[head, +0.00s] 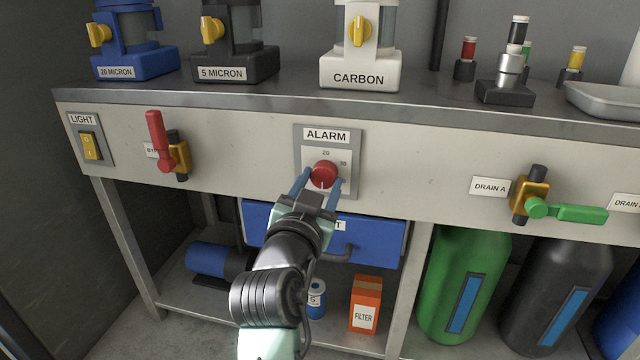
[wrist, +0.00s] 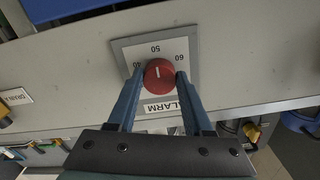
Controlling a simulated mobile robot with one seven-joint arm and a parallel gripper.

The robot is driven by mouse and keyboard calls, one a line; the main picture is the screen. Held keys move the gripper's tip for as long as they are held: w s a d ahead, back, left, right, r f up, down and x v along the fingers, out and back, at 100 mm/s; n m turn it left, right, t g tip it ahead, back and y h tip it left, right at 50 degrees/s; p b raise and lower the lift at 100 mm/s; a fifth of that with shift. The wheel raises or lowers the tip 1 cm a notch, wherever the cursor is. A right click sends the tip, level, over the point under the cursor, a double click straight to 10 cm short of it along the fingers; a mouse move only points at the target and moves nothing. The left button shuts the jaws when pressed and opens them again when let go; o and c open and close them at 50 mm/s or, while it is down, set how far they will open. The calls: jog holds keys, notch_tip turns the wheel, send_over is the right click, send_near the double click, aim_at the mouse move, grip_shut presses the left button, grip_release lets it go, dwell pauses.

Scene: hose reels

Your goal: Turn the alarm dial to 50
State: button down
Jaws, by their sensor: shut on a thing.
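The alarm dial is a round red knob (head: 324,174) on a grey plate (head: 354,188) under the ALARM label, on the front panel. In the head view, 20 shows above it and 30 to its upper right. In the wrist view the plate appears upside down, and the red knob (wrist: 158,74) has a white line pointing up toward the 50 mark. The 40 and 60 marks lie to either side, with 40 partly hidden by a finger. My gripper (head: 322,180) is shut on the knob, one blue finger on each side; it also shows in the wrist view (wrist: 159,79).
A red-handled valve (head: 156,140) and a yellow light switch (head: 90,146) are to the left. The green-handled drain A valve (head: 565,212) is to the right. A blue box (head: 385,240) hangs below. The panel beside the dial is clear.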

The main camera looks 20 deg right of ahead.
jog(key=shift+c, duration=1.5)
grip_release()
jog(key=shift+s+a, duration=0.1)
jog(key=p+v, duration=0.4)
jog(key=v, duration=0.8)
jog(key=shift+s+a+p, duration=0.25)
jog(key=shift+s+p, duration=0.05)
jog(key=a+r+n+t+y+p, duration=0.1)
jog(key=a+r+t+p, duration=0.15)
jog(key=r, duration=0.75)
jog(key=a+r+n+t+y+p, duration=0.15)
jog(key=r+p, duration=0.25)
jog(key=r, duration=0.5)
jog(key=a+r+n+t+y+p, duration=0.15)
jog(key=r+p, duration=0.25)
jog(key=r, duration=0.6)
jog(key=s+a+r+n+t+y+p, duration=0.2)
jog(key=s+r+p, duration=0.15)
jog(key=r, duration=0.55)
jog(key=s+a+r+n+t+y+p, duration=0.2)
jog(key=s+r+t+p, duration=0.15)
jog(key=r, duration=0.55)
jog(key=s+a+r+n+t+y+p, duration=0.1)
jog(key=s+a+r+n+y+p, duration=0.2)
jog(key=r, duration=0.5)
notch_tip(320, 180, up, 35)
jog(key=d+m+h+p, duration=0.1)
jog(key=p, duration=3.3)
jog(key=shift+s+f, duration=0.15)
jog(key=shift+f, duration=0.1)
